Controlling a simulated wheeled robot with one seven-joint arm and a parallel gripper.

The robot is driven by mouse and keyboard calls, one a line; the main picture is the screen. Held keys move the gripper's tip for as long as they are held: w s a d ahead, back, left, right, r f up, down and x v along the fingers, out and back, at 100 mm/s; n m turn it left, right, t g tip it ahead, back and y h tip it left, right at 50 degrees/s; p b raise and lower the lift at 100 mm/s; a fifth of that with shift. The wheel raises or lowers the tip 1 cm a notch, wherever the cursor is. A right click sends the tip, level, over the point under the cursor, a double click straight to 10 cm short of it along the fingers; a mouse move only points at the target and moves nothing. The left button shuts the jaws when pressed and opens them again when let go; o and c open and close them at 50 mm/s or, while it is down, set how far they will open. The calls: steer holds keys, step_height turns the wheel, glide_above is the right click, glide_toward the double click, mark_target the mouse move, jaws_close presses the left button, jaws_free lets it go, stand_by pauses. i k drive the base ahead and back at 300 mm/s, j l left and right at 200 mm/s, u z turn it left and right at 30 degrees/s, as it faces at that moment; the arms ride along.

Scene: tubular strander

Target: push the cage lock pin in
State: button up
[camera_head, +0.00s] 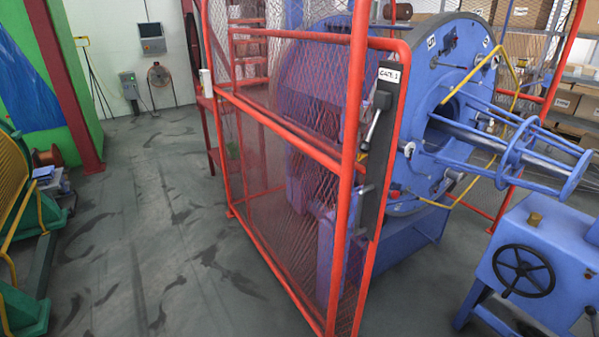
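My gripper is not in view. The blue tubular strander (345,50) stands behind a red-framed mesh guard (285,130). Its large round blue face (425,85) carries labels and small fittings too small to read. I cannot tell which fitting, if any, is the cage lock pin. A black plate labelled GATE 1 (389,76) with a lever handle (373,128) is on the guard's near post.
A blue stand with a black handwheel (523,271) is at the lower right. A yellow rail (515,75) bends around the blue rods (500,145). Shelves with boxes (525,50) stand behind. Green and yellow equipment (20,200) is at the left. The grey floor (150,200) between is open.

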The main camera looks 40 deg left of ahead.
mark_target(395, 193)
steer(key=u, duration=1.25)
